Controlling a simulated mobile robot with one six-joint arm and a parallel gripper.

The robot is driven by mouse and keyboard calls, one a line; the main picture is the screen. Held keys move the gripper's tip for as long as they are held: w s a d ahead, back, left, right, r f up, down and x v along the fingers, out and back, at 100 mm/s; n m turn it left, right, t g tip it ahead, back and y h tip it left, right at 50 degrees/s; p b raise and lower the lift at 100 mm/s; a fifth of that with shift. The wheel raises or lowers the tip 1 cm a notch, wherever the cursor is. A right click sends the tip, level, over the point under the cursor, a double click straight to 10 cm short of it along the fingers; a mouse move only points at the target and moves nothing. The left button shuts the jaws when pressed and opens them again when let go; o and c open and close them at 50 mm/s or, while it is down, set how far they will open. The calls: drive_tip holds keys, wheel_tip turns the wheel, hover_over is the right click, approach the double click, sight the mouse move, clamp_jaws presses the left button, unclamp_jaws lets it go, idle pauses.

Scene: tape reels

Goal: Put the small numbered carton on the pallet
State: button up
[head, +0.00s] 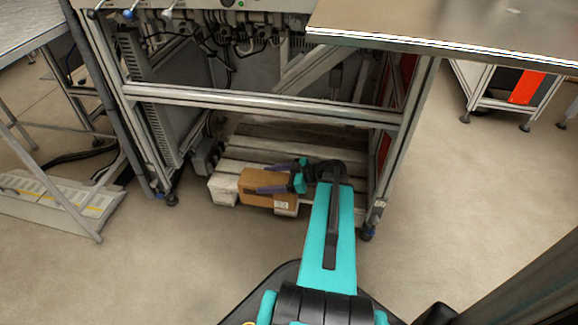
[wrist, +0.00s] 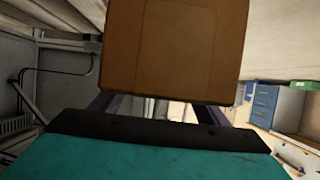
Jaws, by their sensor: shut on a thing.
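The small brown carton (head: 256,199) is in my gripper (head: 266,179) at the front edge of the pallet (head: 224,184). The carton has a white label low on its right front. The purple-grey fingers reach leftward and are shut on it. In the wrist view the carton (wrist: 175,50) fills the upper middle, with a finger below each side. The pallet is pale slatted wood on the floor under the metal frame. I cannot tell whether the carton rests on the slats or hangs just above them.
A metal workbench frame (head: 260,98) stands over the pallet, with a crossbar above and a leg (head: 394,160) to the right of my arm. A grey box (head: 206,155) sits at the pallet's left. Open floor (head: 470,190) lies to the right.

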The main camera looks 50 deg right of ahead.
drive_tip(key=w+d+f+b, duration=0.1)
drive_tip(key=d+b, duration=0.3)
drive_tip(key=d, duration=0.8)
drive_tip(key=shift+w, duration=0.65)
drive_tip(key=shift+d, duration=0.1)
drive_tip(key=shift+w+d+f+b, duration=0.1)
drive_tip(key=shift+d+f+b, duration=0.2)
drive_tip(key=shift+f+b, duration=0.55)
drive_tip(key=shift+d+f+b, duration=0.25)
drive_tip(key=shift+f+b, duration=0.5)
drive_tip(key=shift+f, duration=0.2)
drive_tip(key=o, duration=2)
drive_tip(key=shift+f, duration=0.1)
